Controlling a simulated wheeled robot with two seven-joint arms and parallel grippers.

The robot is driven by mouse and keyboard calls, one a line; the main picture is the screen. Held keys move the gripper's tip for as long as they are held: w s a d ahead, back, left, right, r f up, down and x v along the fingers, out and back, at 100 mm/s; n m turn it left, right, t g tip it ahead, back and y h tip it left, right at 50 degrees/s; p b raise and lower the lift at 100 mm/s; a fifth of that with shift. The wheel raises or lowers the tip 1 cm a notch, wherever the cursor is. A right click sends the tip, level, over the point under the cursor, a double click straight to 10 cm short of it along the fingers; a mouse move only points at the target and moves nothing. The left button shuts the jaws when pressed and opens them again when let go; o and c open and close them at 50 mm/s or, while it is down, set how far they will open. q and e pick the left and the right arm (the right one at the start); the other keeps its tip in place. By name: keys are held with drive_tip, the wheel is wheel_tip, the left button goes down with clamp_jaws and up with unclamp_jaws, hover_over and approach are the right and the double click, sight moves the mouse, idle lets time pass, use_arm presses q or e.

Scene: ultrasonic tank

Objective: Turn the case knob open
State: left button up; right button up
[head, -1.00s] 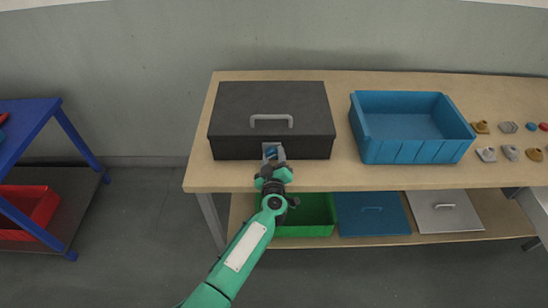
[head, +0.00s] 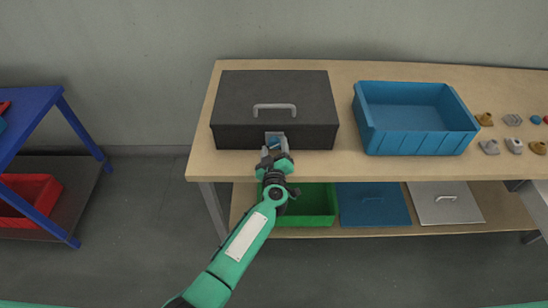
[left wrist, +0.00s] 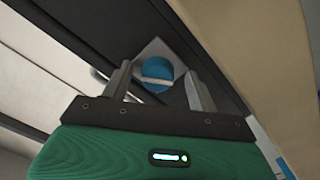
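A dark grey case (head: 240,137) with a light handle (head: 274,107) on its lid stands on the workbench, lid down. On its front is a light grey plate with a round blue knob, seen close in the left wrist view (left wrist: 155,68). The knob has a pale bar across it, tilted slightly in that picture. My left gripper (head: 274,146) is at the front of the case, facing the knob. In the left wrist view its two fingers (left wrist: 159,88) stand apart on either side of the knob, with visible gaps. My right gripper is not in view.
A blue open bin (head: 418,144) stands right of the case on the wooden workbench (head: 345,166), with several small parts at far right. The lower shelf holds a green bin (head: 310,206) and two flat lids. A blue rack (head: 28,115) with a red bin stands at left.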

use_arm(q)
drive_tip(key=s, duration=1.3)
drive_tip(key=shift+s, duration=0.35)
